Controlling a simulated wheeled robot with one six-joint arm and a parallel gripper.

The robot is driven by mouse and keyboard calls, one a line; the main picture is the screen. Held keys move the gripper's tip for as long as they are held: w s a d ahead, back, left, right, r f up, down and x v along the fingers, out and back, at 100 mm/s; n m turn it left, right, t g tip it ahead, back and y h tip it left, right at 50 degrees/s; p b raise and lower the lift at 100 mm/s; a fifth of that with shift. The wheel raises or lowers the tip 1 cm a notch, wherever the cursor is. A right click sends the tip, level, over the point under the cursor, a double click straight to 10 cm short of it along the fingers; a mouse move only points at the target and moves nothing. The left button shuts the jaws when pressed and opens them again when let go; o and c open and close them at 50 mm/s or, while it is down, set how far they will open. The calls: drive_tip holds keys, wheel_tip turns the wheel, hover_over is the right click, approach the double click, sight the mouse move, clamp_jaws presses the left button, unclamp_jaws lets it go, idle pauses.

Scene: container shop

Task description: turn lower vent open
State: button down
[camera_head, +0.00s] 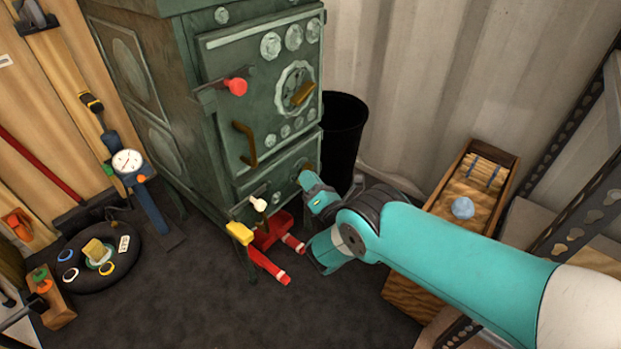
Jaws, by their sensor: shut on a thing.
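The green stove (205,95) stands at the back centre. On its small lower door (275,180), the brass tab of the lower vent (306,168) shows just above my fingertips. My gripper (307,180), teal and dark grey, reaches in from the right and is shut on the lower vent's tab. The fingers and wrist hide most of this vent, so its opening cannot be seen. The upper vent (297,88), a round plate with a brass tab, is in full view on the larger door above.
A black bin (344,130) stands behind my wrist. A wooden crate (505,165) with a blue ball is at right.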

drive_tip(key=shift+a, duration=0.1)
drive_tip(key=c, duration=1.2)
unclamp_jaws()
drive_tip(key=shift+s+r+p, duration=0.1)
drive_tip(key=shift+p, duration=0.2)
drive_tip(key=p+v, duration=1.4)
drive_tip(key=v, duration=0.3)
drive_tip(key=shift+d, duration=0.2)
drive_tip(key=shift+s, duration=0.1)
